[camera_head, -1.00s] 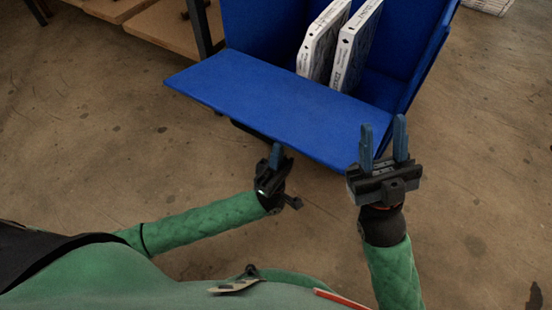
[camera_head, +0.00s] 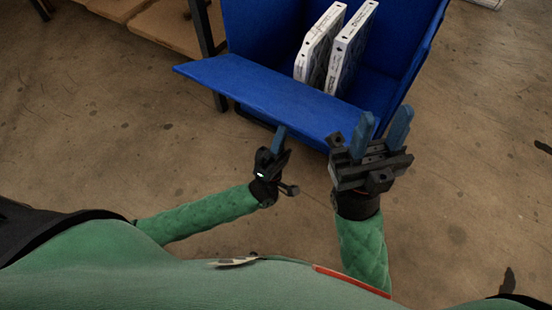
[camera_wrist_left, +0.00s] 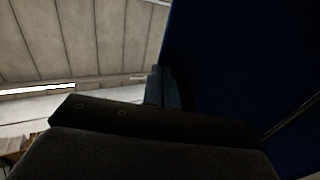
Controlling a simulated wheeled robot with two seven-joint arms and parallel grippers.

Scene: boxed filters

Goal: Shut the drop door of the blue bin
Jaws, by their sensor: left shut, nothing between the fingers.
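The blue bin (camera_head: 265,30) stands ahead with its drop door (camera_head: 255,86) folded out toward me, tilted partly up. My left gripper (camera_head: 280,132) is shut and empty, its fingertips at the door's front edge from below. In the left wrist view its closed fingers (camera_wrist_left: 163,86) stand beside the dark blue door panel (camera_wrist_left: 235,65); I cannot tell whether they touch it. My right gripper (camera_head: 382,122) is open and empty at the door's right end, its fingers overlapping the bin in the picture.
Two white boxed filters (camera_head: 346,48) stand upright inside the bin behind the door. A rack with brown boards (camera_head: 175,28) and a dark post is at the left of the bin. The concrete floor (camera_head: 90,120) is open at left and right.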

